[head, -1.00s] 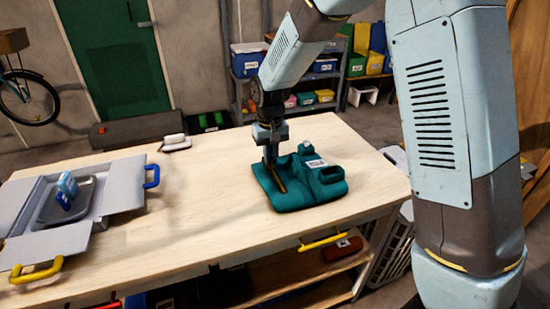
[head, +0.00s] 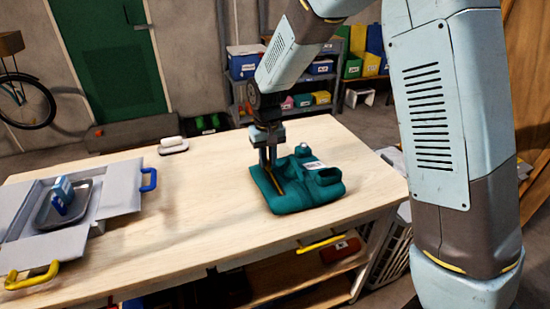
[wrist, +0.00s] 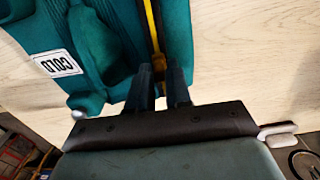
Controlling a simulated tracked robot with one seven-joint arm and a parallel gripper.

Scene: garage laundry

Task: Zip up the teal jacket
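The teal jacket (head: 322,188) lies folded flat on the wooden table, with a yellow zipper (head: 279,187) along its left part. It also shows at the upper left of the wrist view (wrist: 110,20), with a white label (wrist: 58,63) reading "COLD". My gripper (head: 268,167) points down at the far end of the zipper. Exact finger contact is hard to see.
An open grey box (head: 118,190) with blue and yellow handles stands on the left of the table, holding a tray and a blue item (head: 62,190). A small white object (head: 172,145) lies at the far edge. The table (head: 190,220) between box and jacket is clear.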

